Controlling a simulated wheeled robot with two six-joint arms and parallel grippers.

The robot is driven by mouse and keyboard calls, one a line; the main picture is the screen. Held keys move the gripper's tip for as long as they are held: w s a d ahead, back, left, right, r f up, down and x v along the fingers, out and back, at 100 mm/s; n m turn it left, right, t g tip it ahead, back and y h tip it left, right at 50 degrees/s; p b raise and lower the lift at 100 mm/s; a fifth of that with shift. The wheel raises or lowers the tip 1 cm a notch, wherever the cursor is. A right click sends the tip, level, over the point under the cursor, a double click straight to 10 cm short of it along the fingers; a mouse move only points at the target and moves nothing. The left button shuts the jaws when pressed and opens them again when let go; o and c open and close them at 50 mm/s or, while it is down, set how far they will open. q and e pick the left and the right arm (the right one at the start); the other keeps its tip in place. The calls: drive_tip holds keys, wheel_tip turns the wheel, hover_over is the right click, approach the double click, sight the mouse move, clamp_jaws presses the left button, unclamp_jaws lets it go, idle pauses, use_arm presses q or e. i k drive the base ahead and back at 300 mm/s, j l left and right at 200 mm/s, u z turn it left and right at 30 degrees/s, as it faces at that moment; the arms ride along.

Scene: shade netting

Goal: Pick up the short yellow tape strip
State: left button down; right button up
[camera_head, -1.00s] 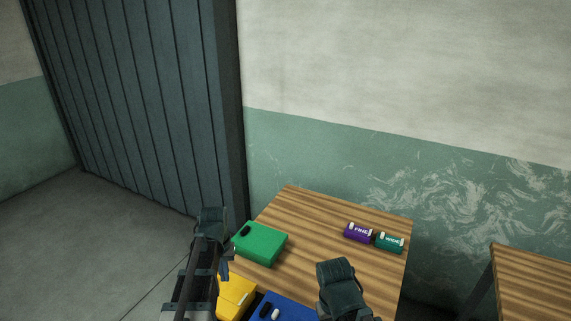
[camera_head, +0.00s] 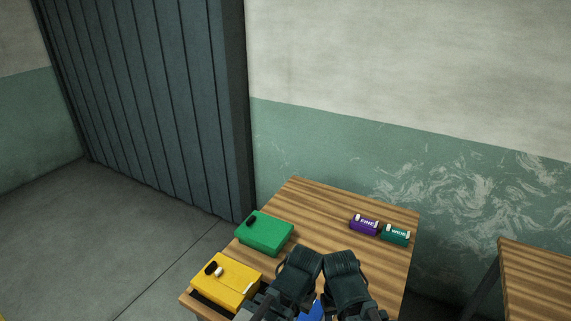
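No tape strip stands out clearly on the table. A yellow box (camera_head: 230,283) sits at the table's near left corner, with a small black piece and a small white piece on top. A thin pale mark (camera_head: 248,288) lies near its right edge; I cannot tell whether it is tape. My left gripper (camera_head: 298,272) is just right of the yellow box, over the table. My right gripper (camera_head: 344,272) is close beside it on the right. Their fingers are not clear, so I cannot tell whether they are open. Both hide most of a blue box (camera_head: 312,311).
A green box (camera_head: 265,233) with a black piece on it stands behind the yellow one. A purple roll (camera_head: 364,224) and a teal roll (camera_head: 395,235) lie at the back right of the wooden table (camera_head: 330,215). A second table (camera_head: 540,285) stands right.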

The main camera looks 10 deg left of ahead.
sight(236, 283)
drive_tip(key=k+j+z, duration=0.3)
drive_tip(key=k+j, duration=0.25)
drive_tip(key=j, duration=0.3)
drive_tip(key=k+j+z, duration=0.25)
drive_tip(key=k+j, duration=0.4)
drive_tip(key=j, duration=0.1)
